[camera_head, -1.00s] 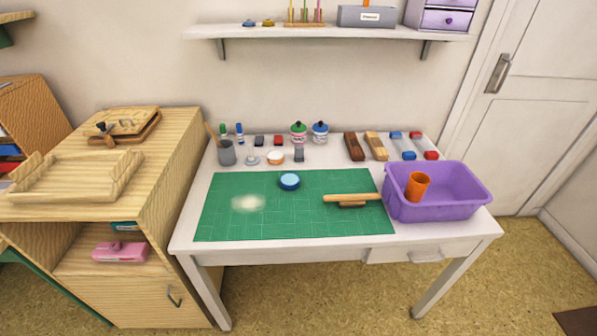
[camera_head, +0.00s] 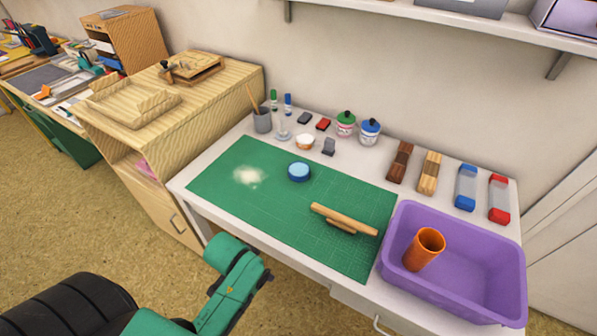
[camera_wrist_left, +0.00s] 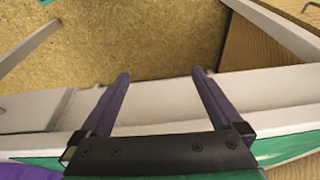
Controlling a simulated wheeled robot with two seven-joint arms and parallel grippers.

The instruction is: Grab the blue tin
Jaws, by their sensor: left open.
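The blue tin (camera_head: 299,172) is a short round tin with a lighter blue top. It sits on the green cutting mat (camera_head: 290,222), near the mat's back edge in the head view. My left arm comes in at the lower left of the head view, in front of the table and apart from the tin. Its gripper fingers are not clear there. In the left wrist view my left gripper (camera_wrist_left: 158,85) is open and empty, its two purple fingers apart over the table's edge and the floor. The tin does not show in the wrist view. My right gripper is not in view.
A wooden stamp-like handle (camera_head: 344,219) lies on the mat right of the tin. A purple bin (camera_head: 400,275) holding an orange cup (camera_head: 424,250) stands at the right. Jars (camera_head: 369,132), inkpads and wooden blocks line the table's back. The mat around the tin is mostly clear.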

